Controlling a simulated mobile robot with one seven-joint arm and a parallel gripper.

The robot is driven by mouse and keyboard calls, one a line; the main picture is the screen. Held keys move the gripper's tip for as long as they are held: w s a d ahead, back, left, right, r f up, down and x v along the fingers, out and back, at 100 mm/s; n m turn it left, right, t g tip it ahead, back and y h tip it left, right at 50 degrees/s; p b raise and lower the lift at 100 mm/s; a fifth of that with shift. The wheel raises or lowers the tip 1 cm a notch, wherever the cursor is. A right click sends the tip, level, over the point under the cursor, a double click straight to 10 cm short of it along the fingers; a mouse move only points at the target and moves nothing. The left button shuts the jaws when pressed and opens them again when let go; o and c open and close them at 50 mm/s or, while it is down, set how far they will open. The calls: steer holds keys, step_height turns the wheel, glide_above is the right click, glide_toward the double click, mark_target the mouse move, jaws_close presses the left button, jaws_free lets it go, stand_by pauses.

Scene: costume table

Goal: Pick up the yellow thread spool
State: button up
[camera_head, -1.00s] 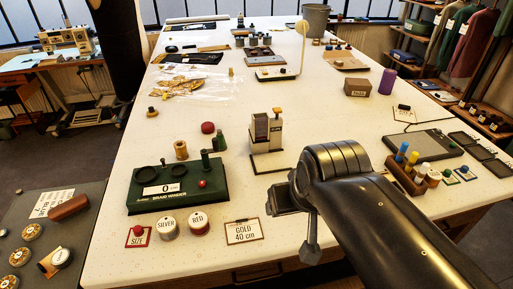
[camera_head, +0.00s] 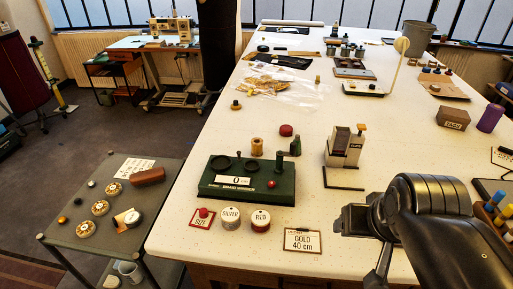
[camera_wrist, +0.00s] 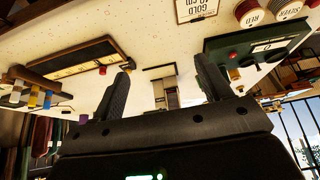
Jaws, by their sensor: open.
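A slim yellow spool (camera_head: 506,213) stands in a wooden rack at the right edge of the head view, beside a blue one. In the wrist view, a yellow spool (camera_wrist: 47,101) shows in the rack at the left. A tan-yellow spool (camera_head: 257,146) also stands on the table behind the green braid winder (camera_head: 247,192). Which of them the task means, I cannot tell. My gripper (camera_head: 346,220) is over the front of the table, between the gold card and the rack. In the wrist view its fingers (camera_wrist: 163,72) are apart with nothing between them.
The cream-and-brown device (camera_head: 345,147) stands behind my gripper. Silver (camera_head: 231,217) and red (camera_head: 261,220) labelled spools and the gold card (camera_head: 303,240) lie along the front edge. A purple cylinder (camera_head: 490,118) stands at the right.

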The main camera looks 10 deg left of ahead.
steer(key=shift+c, duration=1.1)
